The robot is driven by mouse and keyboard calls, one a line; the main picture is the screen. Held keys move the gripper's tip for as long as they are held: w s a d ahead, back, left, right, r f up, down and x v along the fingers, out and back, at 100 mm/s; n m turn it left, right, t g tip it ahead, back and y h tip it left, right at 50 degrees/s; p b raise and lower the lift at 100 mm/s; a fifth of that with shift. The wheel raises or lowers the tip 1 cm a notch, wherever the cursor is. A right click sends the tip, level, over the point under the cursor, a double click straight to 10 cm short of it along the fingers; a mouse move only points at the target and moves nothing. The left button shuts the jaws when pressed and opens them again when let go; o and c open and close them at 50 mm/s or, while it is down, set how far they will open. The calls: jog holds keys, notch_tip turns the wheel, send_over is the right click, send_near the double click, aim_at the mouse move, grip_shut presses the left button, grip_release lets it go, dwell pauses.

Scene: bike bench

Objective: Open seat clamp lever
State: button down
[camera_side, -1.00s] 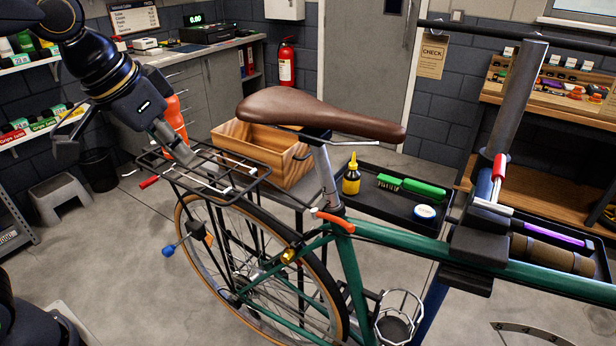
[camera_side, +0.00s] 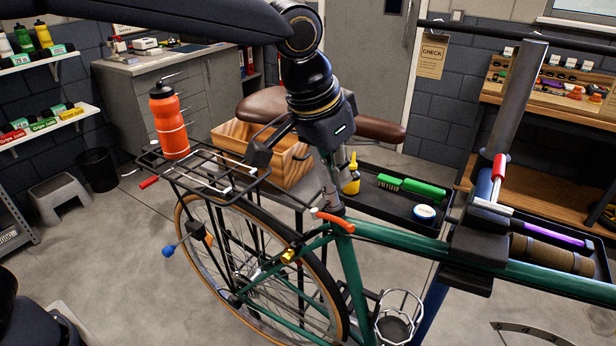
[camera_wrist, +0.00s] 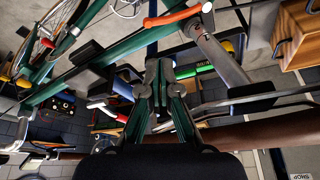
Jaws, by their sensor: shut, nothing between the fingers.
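The seat clamp lever (camera_side: 333,222) is orange. It lies across the top of the green frame's seat tube, at the foot of the silver seat post (camera_side: 331,199). In the wrist view the lever (camera_wrist: 180,14) shows at the top, beyond the fingertips and apart from them. My gripper (camera_side: 329,163) is above the lever, in front of the brown saddle (camera_side: 263,106) and the upper seat post in the side view. Its fingers (camera_wrist: 160,68) are shut and empty in the wrist view. The fingertips are hard to make out in the side view.
An orange bottle (camera_side: 169,122) stands on the black rear rack (camera_side: 206,165). A wooden box (camera_side: 238,142) is behind the rack. The stand's clamp (camera_side: 477,240) grips the frame.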

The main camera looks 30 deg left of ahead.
aim_at(345, 223)
jog(key=x, duration=1)
jog(key=shift+s+a+m, duration=0.1)
jog(key=shift+s+m, duration=0.25)
jog(key=shift+m, duration=0.15)
jog(key=shift+s+a+m+h, duration=0.25)
jog(key=shift+s+m+h, duration=0.25)
jog(key=shift+s+m, duration=0.4)
jog(key=s+a+f+m+g+h, duration=0.1)
jog(key=s+a+m+h, duration=0.3)
jog(key=m, duration=1)
jog(key=s+a+f, duration=0.1)
jog(key=a, duration=0.2)
jog(key=shift+f, duration=0.25)
jog(key=shift+s+a, duration=0.1)
jog(key=shift+s, duration=0.2)
jog(key=shift+s, duration=0.65)
